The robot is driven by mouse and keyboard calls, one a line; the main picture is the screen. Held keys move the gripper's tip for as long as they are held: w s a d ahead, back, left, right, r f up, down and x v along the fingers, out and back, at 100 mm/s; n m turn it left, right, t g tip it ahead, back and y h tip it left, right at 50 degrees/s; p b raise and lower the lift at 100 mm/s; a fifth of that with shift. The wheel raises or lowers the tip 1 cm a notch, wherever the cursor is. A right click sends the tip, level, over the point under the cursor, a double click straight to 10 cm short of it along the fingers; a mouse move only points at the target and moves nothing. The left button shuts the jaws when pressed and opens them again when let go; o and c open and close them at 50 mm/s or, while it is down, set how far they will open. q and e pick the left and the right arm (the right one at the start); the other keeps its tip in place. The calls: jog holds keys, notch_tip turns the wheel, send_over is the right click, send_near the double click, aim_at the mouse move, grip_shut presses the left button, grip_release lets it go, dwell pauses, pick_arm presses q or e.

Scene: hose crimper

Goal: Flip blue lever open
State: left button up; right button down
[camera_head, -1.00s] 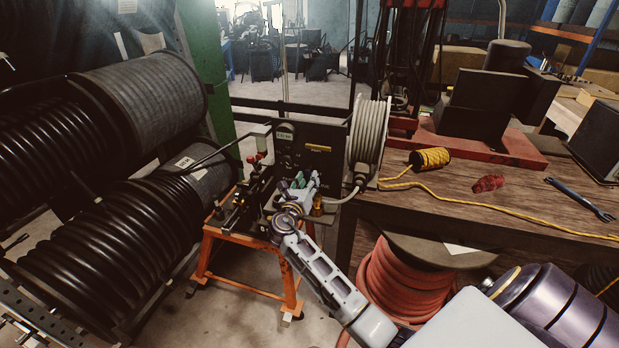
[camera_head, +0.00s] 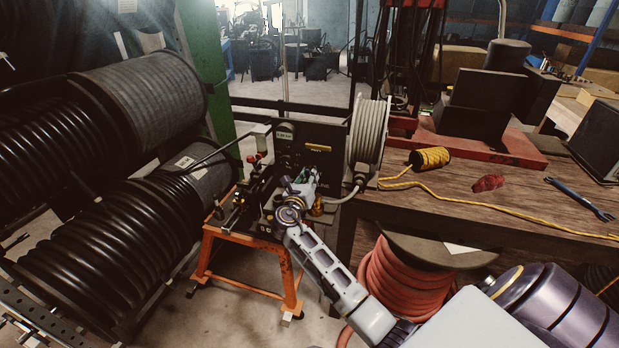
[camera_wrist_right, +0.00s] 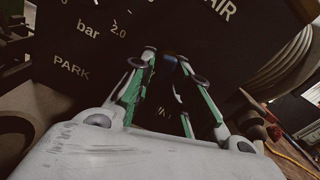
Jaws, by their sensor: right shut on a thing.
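The crimper machine (camera_head: 318,143) has a dark upright panel with a small gauge and stands on an orange frame. My right gripper (camera_head: 306,176) is at the right part of this panel in the head view. In the right wrist view, the gripper's green-lined fingers (camera_wrist_right: 172,64) converge in front of the lettered panel (camera_wrist_right: 95,55). A small dark blue piece, which looks like the blue lever (camera_wrist_right: 169,67), shows between the fingertips, and they are shut on it. Most of the lever is hidden by the fingers. In the head view I cannot make out the lever. My left gripper is not in view.
A grey hose reel (camera_head: 369,137) stands close to the right of the panel. Large black hose spools (camera_head: 110,230) fill the left side. The wooden bench (camera_head: 455,205) on the right carries yellow cord (camera_head: 430,158), a red bundle (camera_head: 488,183) and a wrench (camera_head: 582,200).

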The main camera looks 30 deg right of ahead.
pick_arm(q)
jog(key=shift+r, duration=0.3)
pick_arm(e)
jog(key=shift+a+m, duration=0.1)
jog(key=shift+m, duration=0.3)
jog(key=shift+w+m+p, duration=0.1)
jog(key=shift+m+p, duration=0.35)
jog(key=shift+m, duration=0.05)
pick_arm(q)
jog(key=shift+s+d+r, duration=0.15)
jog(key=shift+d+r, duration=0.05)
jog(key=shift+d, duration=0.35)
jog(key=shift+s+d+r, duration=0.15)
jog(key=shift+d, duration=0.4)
pick_arm(e)
jog(key=shift+w+a+m, duration=0.1)
jog(key=shift+m, duration=0.8)
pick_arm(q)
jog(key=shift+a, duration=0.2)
pick_arm(e)
jog(key=c, duration=1.5)
grip_release()
jog(key=shift+o, duration=0.3)
jog(key=shift+a, duration=0.1)
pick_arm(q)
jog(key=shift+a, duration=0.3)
pick_arm(e)
jog(key=v, duration=1.2)
jog(key=shift+f, duration=0.1)
